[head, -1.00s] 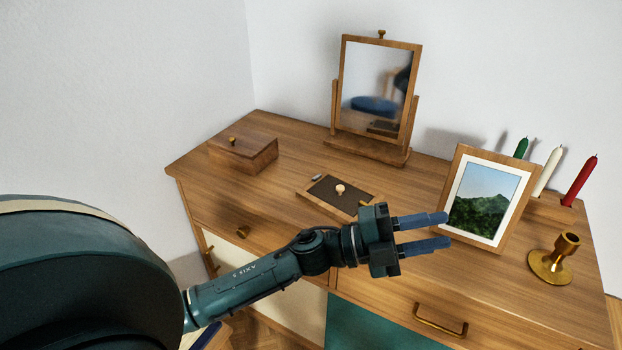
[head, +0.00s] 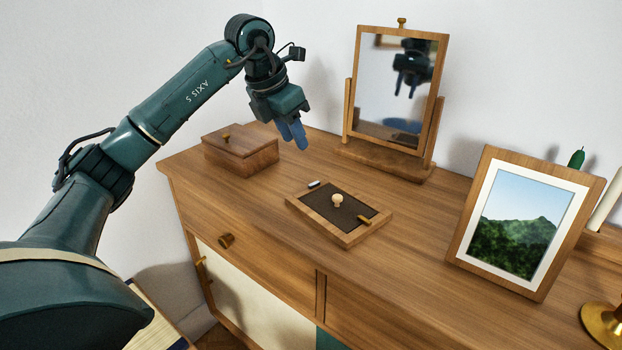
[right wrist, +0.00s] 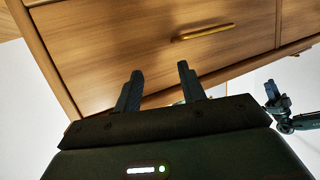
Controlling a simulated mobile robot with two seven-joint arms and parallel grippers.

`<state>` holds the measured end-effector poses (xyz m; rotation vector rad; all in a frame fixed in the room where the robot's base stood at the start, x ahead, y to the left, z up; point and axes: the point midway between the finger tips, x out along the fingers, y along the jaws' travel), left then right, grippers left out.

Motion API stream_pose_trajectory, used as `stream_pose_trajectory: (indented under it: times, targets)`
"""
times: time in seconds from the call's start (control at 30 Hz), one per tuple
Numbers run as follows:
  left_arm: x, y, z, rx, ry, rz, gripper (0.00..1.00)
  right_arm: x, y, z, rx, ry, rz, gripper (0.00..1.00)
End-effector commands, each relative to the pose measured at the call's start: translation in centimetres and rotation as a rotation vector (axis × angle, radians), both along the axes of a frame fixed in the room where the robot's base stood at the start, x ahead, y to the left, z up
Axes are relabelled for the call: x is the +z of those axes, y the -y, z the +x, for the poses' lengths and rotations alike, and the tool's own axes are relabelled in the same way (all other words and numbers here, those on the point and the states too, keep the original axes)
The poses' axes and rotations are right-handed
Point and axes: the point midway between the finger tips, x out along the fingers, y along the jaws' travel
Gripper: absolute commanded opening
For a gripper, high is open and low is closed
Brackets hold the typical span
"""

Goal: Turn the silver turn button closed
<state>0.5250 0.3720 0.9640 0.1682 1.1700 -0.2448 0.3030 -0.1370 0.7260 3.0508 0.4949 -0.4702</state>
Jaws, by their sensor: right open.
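The small wooden frame (head: 340,237) with a dark panel and a pale round knob (head: 337,200) lies on the dresser top. The silver turn button (head: 314,184) is a small light piece at its far left edge; its exact turn is hard to tell. A brass turn button (head: 367,220) is at its right side. My left gripper (head: 293,136) hangs fingers down above the dresser, behind and left of the frame, apart from it. Its fingers look parted, also in the mirror. My right gripper (right wrist: 160,82) is open and empty below a drawer front, away from the frame.
A wooden box (head: 240,149) stands left of the frame, close to my left gripper. A mirror (head: 400,90) stands behind, a picture frame (head: 514,222) to the right. A brass candle holder (head: 604,325) is at the right edge. A brass drawer handle (right wrist: 203,32) shows in the right wrist view.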

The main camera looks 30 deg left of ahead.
Motion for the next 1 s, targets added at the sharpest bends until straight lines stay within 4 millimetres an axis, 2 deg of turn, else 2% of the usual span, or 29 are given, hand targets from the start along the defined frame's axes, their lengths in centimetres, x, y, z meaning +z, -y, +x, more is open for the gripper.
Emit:
stream_pose_trajectory:
  times: [0.3,0.5,0.7,1.0]
  targets:
    - [-6.3,0.8,2.3,-0.003,-0.005,-0.004,0.31,-1.4,-0.5,0.3,0.021,-0.003,-0.025,0.40]
    - [-9.5,1.2,3.6,-0.004,-0.003,-0.004,0.31,-2.0,-0.7,0.4,0.031,-0.007,-0.040,0.40]
    - [-11.0,1.4,4.3,-0.004,-0.001,-0.005,0.31,-2.3,-0.7,0.4,0.035,-0.010,-0.047,0.40]
    - [-11.2,1.5,4.4,-0.005,-0.001,-0.003,0.31,-2.3,-0.8,0.4,0.036,-0.010,-0.049,0.40]
